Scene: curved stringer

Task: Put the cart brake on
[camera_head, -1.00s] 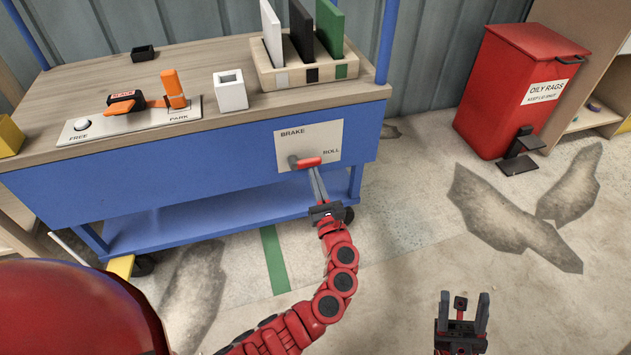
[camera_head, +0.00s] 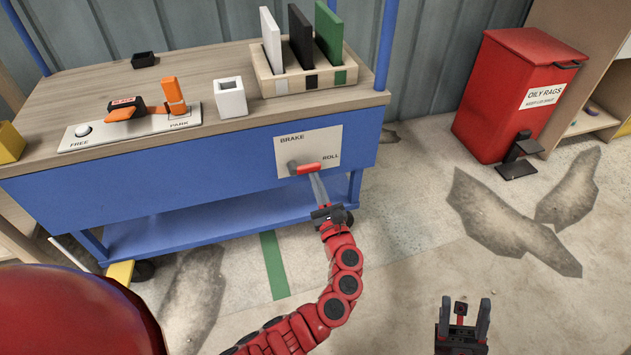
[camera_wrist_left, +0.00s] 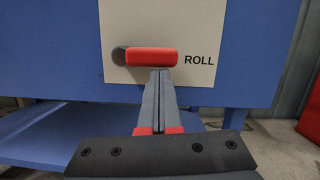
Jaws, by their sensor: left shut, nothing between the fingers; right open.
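The cart (camera_head: 200,195) has a blue front panel with a white plate (camera_head: 333,142) marked BRAKE at its upper left and ROLL at its right. A lever with a red handle (camera_head: 309,168) sticks out from a grey pivot on this plate and points right, toward ROLL. In the left wrist view the red handle (camera_wrist_left: 150,55) lies level, just beyond the fingertips. My left gripper (camera_head: 316,178) is shut and empty, its tips just below the handle; I cannot tell whether they touch it. My right gripper (camera_head: 465,312) is open and empty, low at the right over the floor.
On the cart top stand a FREE/PARK plate (camera_head: 75,143) with an orange lever (camera_head: 173,92), a white square cup (camera_head: 230,98) and a wooden rack (camera_head: 262,80) with three panels. A red OILY RAGS bin (camera_head: 500,100) stands right.

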